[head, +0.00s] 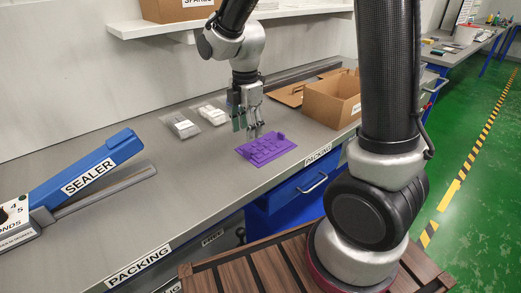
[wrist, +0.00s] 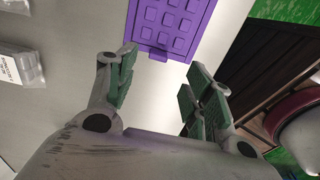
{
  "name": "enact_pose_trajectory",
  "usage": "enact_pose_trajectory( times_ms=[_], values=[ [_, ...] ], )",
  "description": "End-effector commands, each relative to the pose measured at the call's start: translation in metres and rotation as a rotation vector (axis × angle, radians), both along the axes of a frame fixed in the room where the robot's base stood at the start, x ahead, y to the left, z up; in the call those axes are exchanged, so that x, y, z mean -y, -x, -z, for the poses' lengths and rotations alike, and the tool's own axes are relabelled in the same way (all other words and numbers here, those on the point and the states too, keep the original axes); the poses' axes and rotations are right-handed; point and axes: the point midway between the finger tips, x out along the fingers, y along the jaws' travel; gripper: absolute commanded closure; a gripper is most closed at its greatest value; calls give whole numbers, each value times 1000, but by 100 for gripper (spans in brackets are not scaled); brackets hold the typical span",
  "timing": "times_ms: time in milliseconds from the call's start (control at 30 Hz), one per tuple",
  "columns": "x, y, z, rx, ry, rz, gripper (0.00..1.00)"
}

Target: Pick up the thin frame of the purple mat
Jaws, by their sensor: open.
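The purple mat (head: 266,149) lies flat on the grey packing bench near its front edge. It has a grid of raised squares, and a small upright purple piece shows at its far edge. In the wrist view the mat (wrist: 172,24) is at the top centre, cut off by the picture's edge, with a thin border around the squares. My gripper (head: 248,125) is above the bench at the mat's far left side. Its fingers (wrist: 158,88) are apart, with nothing between them. I cannot tell its exact height above the bench.
A blue sealer (head: 90,170) stands on the bench at left. Two clear bags with white contents (head: 182,124) lie left of my gripper. An open cardboard box (head: 332,98) stands to the right. A shelf (head: 150,28) hangs above. Bare bench surrounds the mat's left side.

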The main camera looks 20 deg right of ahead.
Motion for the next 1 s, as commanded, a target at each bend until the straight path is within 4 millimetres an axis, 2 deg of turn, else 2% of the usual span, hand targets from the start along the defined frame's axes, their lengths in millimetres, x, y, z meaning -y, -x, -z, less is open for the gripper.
enact_pose_trajectory(
  times_ms=[500,767,1000],
  values=[
    [-1,-2,70,-4,1,-5,48],
    [-1,-2,73,-1,0,-4,48],
    [-1,-2,73,-1,0,-4,90]
  ],
)
